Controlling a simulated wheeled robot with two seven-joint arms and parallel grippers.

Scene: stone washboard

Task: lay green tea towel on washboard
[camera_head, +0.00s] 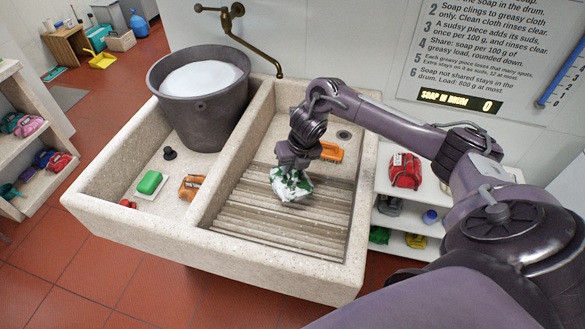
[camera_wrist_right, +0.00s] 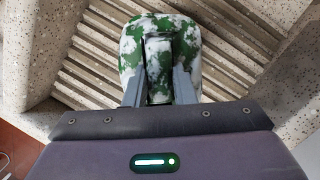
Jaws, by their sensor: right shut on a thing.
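The green tea towel (camera_head: 291,186) is a folded bundle, green with white suds-like patches, over the ribbed washboard (camera_head: 265,222) in the right basin of the stone sink. My right gripper (camera_head: 293,168) points down from above and is shut on the towel. In the right wrist view the towel (camera_wrist_right: 160,50) is pinched between the two fingers (camera_wrist_right: 158,88), with the washboard ribs (camera_wrist_right: 90,55) behind it. I cannot tell whether the towel touches the ribs. My left gripper is not in view.
The left basin holds a grey bucket (camera_head: 200,108) of white foam, a green soap bar (camera_head: 149,182) and an orange brush (camera_head: 191,187). Another orange brush (camera_head: 331,151) lies beyond my right gripper. Shelves with a red bundle (camera_head: 405,171) stand right of the sink. The washboard's front is clear.

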